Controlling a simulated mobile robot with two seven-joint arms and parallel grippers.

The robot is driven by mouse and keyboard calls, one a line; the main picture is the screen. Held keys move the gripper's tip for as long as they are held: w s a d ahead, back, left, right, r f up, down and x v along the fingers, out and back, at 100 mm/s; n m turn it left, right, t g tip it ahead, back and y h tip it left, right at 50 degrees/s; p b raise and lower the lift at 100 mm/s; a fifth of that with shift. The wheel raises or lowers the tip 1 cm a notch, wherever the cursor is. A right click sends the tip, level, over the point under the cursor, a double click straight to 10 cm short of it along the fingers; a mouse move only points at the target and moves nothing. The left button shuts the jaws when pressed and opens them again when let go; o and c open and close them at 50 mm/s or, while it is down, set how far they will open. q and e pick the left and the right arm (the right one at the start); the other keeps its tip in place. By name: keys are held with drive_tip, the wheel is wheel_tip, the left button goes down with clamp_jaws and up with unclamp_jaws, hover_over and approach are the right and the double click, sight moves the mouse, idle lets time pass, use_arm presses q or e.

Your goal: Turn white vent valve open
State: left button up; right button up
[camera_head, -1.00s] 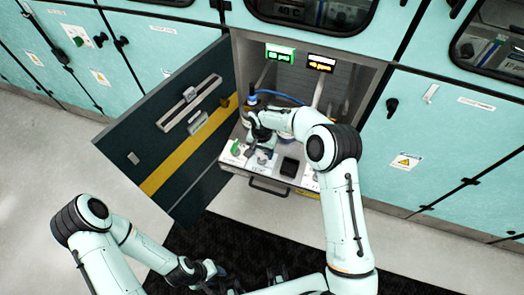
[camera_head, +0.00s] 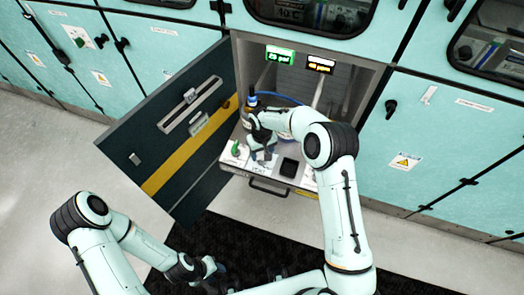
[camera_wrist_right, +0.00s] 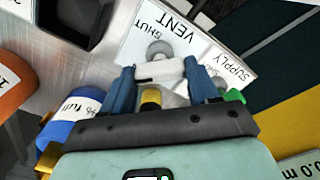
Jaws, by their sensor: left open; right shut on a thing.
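The white vent valve (camera_wrist_right: 158,72) shows in the right wrist view, beside a white label reading VENT and SHUT. My right gripper (camera_wrist_right: 157,82) has its two blue fingers on either side of the white handle and is shut on it. In the head view my right gripper (camera_head: 262,149) is over the pulled-out tray of the open cabinet, and it hides most of the valve. A green supply valve (camera_head: 236,148) stands just left of it. My left gripper (camera_head: 212,268) is open and empty, low in front of the cabinet over the dark mat.
The cabinet door (camera_head: 180,125) stands open to the left. A dark square recess (camera_head: 289,166) is right of the valve. A blue-capped bottle (camera_head: 252,100) stands behind. A green display (camera_head: 279,54) and a yellow display (camera_head: 320,64) hang above. Floor in front is clear.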

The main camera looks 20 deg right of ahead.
sight(262, 153)
drive_tip(key=n+p, duration=0.1)
drive_tip(key=n, duration=0.3)
drive_tip(key=shift+r+n, duration=0.1)
drive_tip(key=shift+n, duration=0.2)
use_arm(q)
drive_tip(key=w+r+p, duration=0.1)
drive_tip(key=w+r, duration=0.1)
drive_tip(key=r, duration=0.1)
drive_tip(key=shift+w, duration=0.2)
use_arm(e)
drive_tip(key=n, duration=0.4)
drive_tip(key=shift+n, duration=0.4)
drive_tip(key=o, duration=1.1)
drive_tip(key=shift+c, duration=0.2)
use_arm(q)
drive_tip(key=shift+w, duration=0.1)
use_arm(e)
wheel_tip(262, 153, up, 13)
